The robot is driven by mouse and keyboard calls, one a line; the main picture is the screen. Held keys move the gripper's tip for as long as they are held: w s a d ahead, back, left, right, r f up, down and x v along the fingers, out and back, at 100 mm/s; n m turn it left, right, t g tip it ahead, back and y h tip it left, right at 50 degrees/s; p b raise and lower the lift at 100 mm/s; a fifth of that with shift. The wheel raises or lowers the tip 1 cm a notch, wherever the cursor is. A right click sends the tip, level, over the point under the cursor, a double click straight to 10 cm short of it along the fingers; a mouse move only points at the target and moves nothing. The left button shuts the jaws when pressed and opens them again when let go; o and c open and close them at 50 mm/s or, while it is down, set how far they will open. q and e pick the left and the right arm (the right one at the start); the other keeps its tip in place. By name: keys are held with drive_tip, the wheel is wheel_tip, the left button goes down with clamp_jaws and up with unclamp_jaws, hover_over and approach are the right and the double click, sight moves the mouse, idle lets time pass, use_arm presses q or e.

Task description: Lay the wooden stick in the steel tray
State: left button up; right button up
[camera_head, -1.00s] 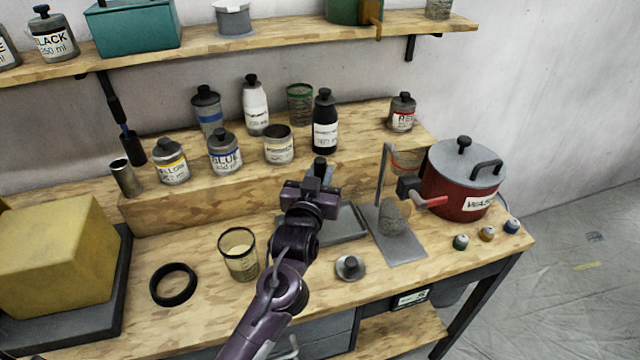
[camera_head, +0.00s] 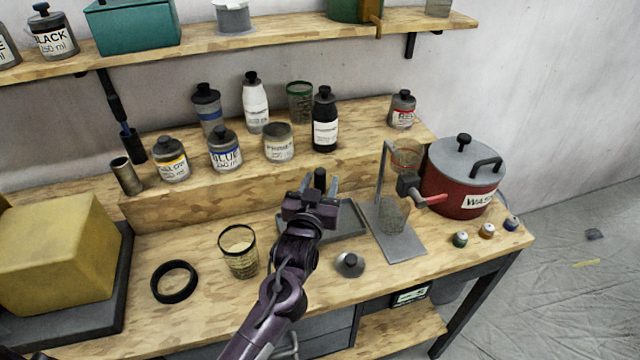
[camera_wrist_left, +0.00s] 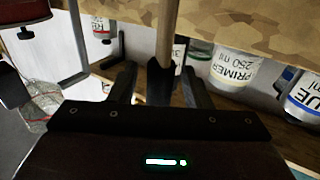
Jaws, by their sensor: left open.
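My left gripper (camera_head: 320,184) is open, its fingers spread above the back edge of the steel tray (camera_head: 350,236). The tray is a shallow grey one on the table, partly hidden by my arm. In the left wrist view a brown wooden stick (camera_wrist_left: 167,32) shows ahead of the open fingers (camera_wrist_left: 160,88), lined up with the gap between them. A dark piece stands at its near end; I cannot tell whether it belongs to the stick or the gripper. I cannot make out the stick in the head view. My right gripper is not in view.
A metal stand (camera_head: 402,243) with a glass and a red pot (camera_head: 462,190) are right of the tray. A glass cup (camera_head: 239,252), a black ring (camera_head: 174,282) and a small grey lid (camera_head: 350,264) lie nearer. Several bottles line the raised step behind.

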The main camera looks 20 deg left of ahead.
use_arm(q)
drive_tip(key=shift+r, duration=0.1)
drive_tip(key=s+b, duration=0.2)
drive_tip(key=s, duration=1)
drive_tip(key=shift+d+b, duration=0.3)
drive_tip(key=shift+d, duration=0.15)
